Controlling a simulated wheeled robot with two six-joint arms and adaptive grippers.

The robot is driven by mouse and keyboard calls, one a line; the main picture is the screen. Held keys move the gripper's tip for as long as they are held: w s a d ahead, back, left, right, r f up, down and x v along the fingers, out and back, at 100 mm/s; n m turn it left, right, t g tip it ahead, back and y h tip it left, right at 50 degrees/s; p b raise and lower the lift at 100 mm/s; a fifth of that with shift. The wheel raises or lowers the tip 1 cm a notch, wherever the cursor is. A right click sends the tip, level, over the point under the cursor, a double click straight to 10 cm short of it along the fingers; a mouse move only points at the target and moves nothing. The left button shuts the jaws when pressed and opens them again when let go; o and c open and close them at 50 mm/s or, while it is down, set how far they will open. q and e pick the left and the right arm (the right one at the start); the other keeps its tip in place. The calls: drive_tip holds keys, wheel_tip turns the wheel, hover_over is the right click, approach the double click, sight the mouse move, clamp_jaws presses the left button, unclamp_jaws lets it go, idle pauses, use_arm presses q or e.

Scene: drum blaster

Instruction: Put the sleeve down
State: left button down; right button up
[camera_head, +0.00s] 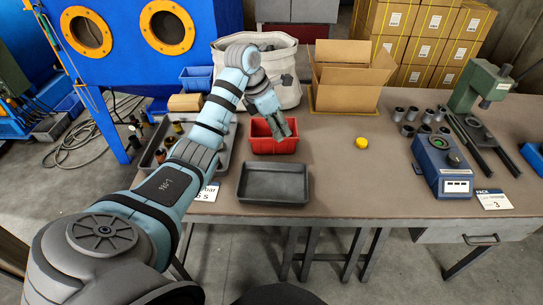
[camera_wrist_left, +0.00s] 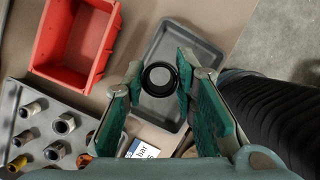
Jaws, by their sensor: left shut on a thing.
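My left gripper (camera_head: 279,130) is over the red bin (camera_head: 262,145) in the head view, pointing down. In the wrist view my left gripper (camera_wrist_left: 160,76) is shut on the dark, ring-shaped sleeve (camera_wrist_left: 160,90), seen end-on between the green finger pads. The sleeve cannot be made out in the head view. The empty dark grey tray (camera_head: 272,194) lies in front of the red bin; in the wrist view the grey tray (camera_wrist_left: 165,42) shows behind the sleeve. The height of the sleeve above it is hard to tell. My right gripper is not in view.
A parts tray (camera_head: 226,150) with fittings lies left of the red bin. An open cardboard box (camera_head: 347,82) and a white tote (camera_head: 287,88) stand behind. A yellow puck (camera_head: 361,142), blue device (camera_head: 441,165) and several dark cylinders (camera_head: 407,130) are to the right.

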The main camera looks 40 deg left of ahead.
use_arm(q)
wheel_tip(320, 180, up, 2)
drive_tip(key=s+d+m+h, duration=0.1)
drive_tip(key=s+m, duration=0.1)
drive_tip(key=m, duration=0.1)
drive_tip(key=b, duration=0.8)
hover_over(277, 186)
drive_tip(key=a, duration=0.1)
drive_tip(key=shift+m, duration=0.3)
drive_tip(key=f, duration=1.5)
drive_tip(key=shift+s, duration=0.4)
wheel_tip(277, 186, down, 4)
drive_tip(key=shift+s+r, duration=0.1)
drive_tip(key=shift+s, duration=0.05)
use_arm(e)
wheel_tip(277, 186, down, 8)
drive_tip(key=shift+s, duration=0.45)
use_arm(q)
drive_tip(key=shift+f+b, duration=0.35)
drive_tip(key=shift+b, duration=0.1)
drive_tip(key=c, duration=1.3)
unclamp_jaws()
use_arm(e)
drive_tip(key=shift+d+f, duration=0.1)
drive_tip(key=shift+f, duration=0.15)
